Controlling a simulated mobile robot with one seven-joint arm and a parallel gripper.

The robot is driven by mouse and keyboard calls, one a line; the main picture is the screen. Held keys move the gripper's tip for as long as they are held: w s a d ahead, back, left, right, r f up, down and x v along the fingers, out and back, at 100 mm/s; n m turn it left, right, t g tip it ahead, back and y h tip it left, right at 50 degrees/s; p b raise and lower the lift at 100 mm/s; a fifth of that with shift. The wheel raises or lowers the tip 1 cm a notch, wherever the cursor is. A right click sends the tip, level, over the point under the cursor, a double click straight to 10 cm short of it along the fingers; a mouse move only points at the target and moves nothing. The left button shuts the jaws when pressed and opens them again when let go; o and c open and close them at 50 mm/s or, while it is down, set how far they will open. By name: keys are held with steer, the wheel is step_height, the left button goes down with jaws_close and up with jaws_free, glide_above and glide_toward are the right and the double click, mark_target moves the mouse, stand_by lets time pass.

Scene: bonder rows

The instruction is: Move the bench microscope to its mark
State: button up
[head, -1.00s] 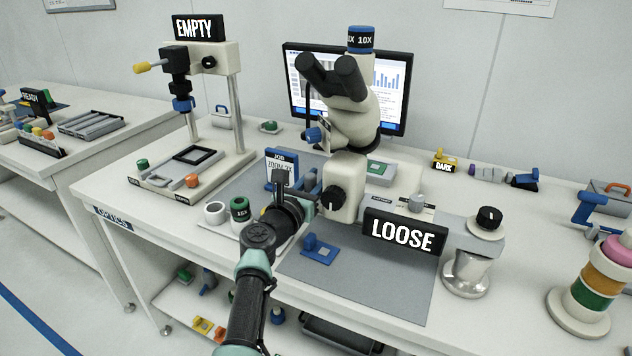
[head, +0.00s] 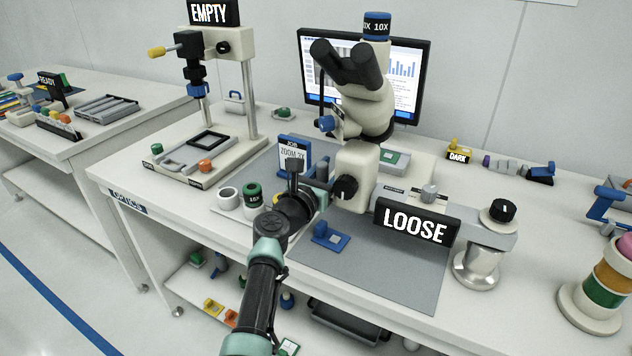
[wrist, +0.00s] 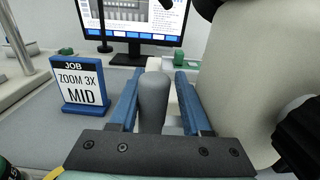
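The cream bench microscope (head: 357,165), with black eyepieces and a blue 10X ring, stands upright over the grey mat (head: 400,268). Its boom runs right to a silver post (head: 477,265); a black LOOSE sign (head: 416,222) is in front. My gripper (head: 308,172) is left of the microscope's black focus knob (head: 345,188). In the wrist view, the blue fingers of my gripper (wrist: 157,95) stand on either side of a grey rounded grip (wrist: 153,98). A narrow gap shows on its right; contact on the left is unclear. The microscope body (wrist: 240,80) is close on the right. I cannot make out its mark.
A JOB card (head: 294,155) and two round pots, one the white pot (head: 228,198), stand left of my gripper. A small blue fixture (head: 330,237) lies on the mat. A monitor (head: 410,75) is behind, an EMPTY stand (head: 215,100) at left, stacked coloured rings (head: 604,282) at right.

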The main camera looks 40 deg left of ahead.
steer(key=s+d+p, duration=0.1)
steer(key=s+p, duration=0.3)
steer(key=s, duration=0.8)
steer(key=shift+s+d, duration=0.15)
steer(key=shift+d, duration=0.1)
